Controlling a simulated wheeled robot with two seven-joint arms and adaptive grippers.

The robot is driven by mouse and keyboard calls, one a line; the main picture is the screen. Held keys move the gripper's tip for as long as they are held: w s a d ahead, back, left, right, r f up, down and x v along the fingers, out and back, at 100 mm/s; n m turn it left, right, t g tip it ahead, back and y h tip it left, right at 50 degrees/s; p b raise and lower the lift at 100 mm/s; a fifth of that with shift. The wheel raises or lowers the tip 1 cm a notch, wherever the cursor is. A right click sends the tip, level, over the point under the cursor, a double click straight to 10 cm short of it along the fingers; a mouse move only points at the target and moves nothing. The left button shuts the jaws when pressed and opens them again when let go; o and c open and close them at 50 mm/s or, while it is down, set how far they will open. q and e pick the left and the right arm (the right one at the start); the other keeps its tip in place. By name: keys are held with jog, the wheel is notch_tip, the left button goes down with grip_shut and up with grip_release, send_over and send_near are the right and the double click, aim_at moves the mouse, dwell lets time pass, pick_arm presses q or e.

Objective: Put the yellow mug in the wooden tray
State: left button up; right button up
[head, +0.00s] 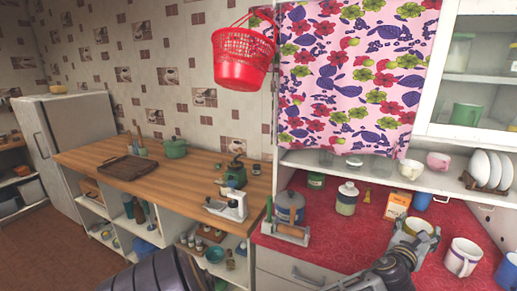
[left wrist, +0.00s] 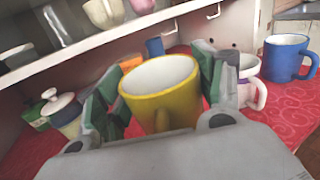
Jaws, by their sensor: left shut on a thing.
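The yellow mug (left wrist: 160,108) is between the green-padded fingers of my left gripper (left wrist: 166,78) in the left wrist view, its white inside showing. The gripper is shut on it. In the head view my left gripper (head: 412,240) is over the red counter at the right, and the mug is mostly hidden by it. I cannot tell whether the mug's base touches the counter. The brown wooden tray (head: 124,169) lies on the wooden counter at the left, far from the gripper, and looks empty. My right gripper is not in view.
A white mug with a purple pattern (head: 463,257) and a blue mug (left wrist: 286,58) stand close by on the red counter. A carton (head: 397,205) and canisters (head: 347,198) stand behind. A shelf (head: 340,170) hangs above. A green pot (head: 175,148) stands near the tray.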

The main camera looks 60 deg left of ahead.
pick_arm(q)
jog(key=s+f+m+h+p, duration=0.2)
jog(key=s+p, duration=0.8)
jog(key=s, duration=0.5)
jog(key=shift+s+a+f+h, duration=0.3)
jog(key=shift+f+h, duration=0.15)
jog(key=shift+h, duration=0.15)
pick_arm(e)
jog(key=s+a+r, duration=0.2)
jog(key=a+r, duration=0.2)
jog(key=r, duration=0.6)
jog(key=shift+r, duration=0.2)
pick_arm(q)
jog(key=shift+a, duration=0.1)
